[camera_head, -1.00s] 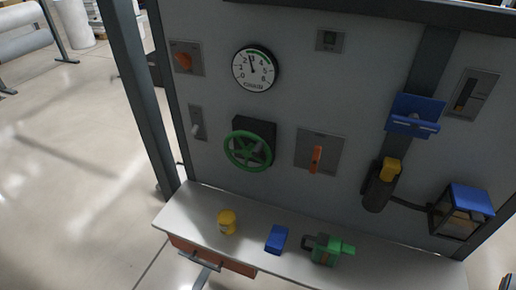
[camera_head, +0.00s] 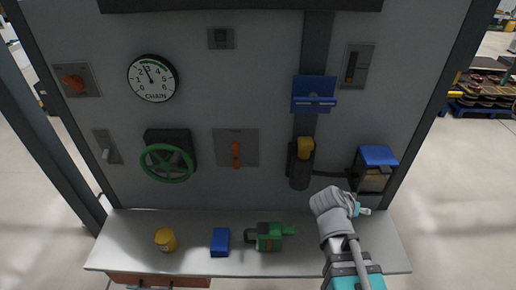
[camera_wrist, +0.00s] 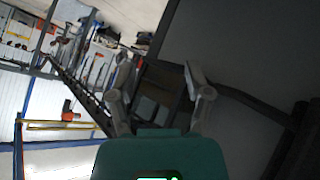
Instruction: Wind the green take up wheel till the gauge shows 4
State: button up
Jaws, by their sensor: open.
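The green take up wheel (camera_head: 167,163) is mounted on a dark block at the left of the grey panel, upright, with its spokes and hub visible. The round white chain gauge (camera_head: 152,78) is above it. Its needle points up and slightly left, close to the 3; the exact reading is hard to tell. My gripper (camera_wrist: 160,65) is open and empty in the wrist view. In the head view my arm rises at the lower right, far right of the wheel, and its end is mostly hidden behind my wrist. The wheel is not in the wrist view.
A shelf (camera_head: 320,261) below the panel holds a yellow pot (camera_head: 165,239), a blue box (camera_head: 220,242) and a green tool (camera_head: 268,237). An orange lever (camera_head: 236,152) is right of the wheel. A blue bracket (camera_head: 313,94) and a blue-topped lamp (camera_head: 374,169) project at the right.

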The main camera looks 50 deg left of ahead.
jog(key=s+a+r+n+t+y, duration=0.2)
jog(key=s+a+r+t+y, duration=0.15)
jog(key=s+a, duration=0.65)
jog(key=n+g+y, duration=0.1)
jog(key=n+y, duration=0.5)
jog(key=y, duration=0.6)
send_near(173, 165)
jog(key=d, duration=0.1)
jog(key=shift+s, duration=0.35)
jog(key=shift+w+a, duration=0.1)
jog(key=x, duration=1.3)
jog(key=shift+w+a, duration=0.15)
jog(key=shift+a, duration=0.1)
grip_shut()
